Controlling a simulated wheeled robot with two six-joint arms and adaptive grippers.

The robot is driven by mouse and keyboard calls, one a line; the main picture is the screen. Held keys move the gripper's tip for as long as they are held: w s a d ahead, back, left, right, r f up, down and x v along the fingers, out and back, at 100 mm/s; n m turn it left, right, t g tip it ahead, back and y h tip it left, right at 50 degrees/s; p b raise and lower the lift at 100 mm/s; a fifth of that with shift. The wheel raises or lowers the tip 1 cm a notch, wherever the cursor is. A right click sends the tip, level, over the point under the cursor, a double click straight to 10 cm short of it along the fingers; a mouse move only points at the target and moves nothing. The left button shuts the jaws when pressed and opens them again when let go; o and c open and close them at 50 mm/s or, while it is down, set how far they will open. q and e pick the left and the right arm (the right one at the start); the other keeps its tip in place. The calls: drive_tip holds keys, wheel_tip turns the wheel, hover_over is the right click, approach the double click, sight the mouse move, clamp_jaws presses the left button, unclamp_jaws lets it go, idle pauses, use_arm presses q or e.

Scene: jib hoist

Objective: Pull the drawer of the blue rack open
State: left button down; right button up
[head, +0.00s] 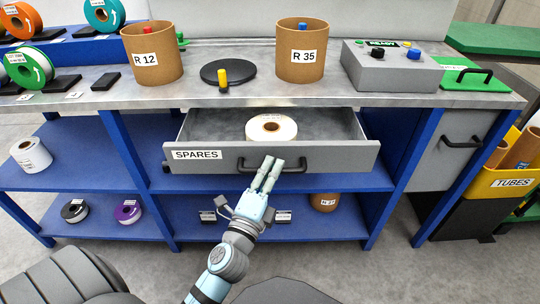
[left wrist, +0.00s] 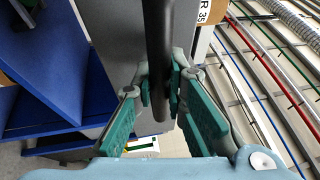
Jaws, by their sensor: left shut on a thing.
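The blue rack (head: 112,128) stands ahead with a grey metal top. Its grey drawer (head: 340,157), labelled SPARES, is pulled out, and its inside shows. A white roll (head: 271,128) lies in the drawer. The drawer's dark bar handle (head: 295,168) is on the front panel. My left gripper (head: 270,166) is at the middle of this handle, shut on it. In the left wrist view the dark bar (left wrist: 158,45) runs between the finger pads (left wrist: 160,88). My right gripper is not in view.
On the rack top stand the R 12 tube (head: 152,60), the R 35 tube (head: 302,62), a black disc (head: 228,72) and a grey control box (head: 390,72). A yellow TUBES bin (head: 497,184) is at the right. The floor in front is partly clear.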

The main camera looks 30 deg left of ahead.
use_arm(q)
drive_tip(key=shift+s+d, duration=0.4)
drive_tip(key=shift+s, duration=0.25)
drive_tip(key=c, duration=1.6)
unclamp_jaws()
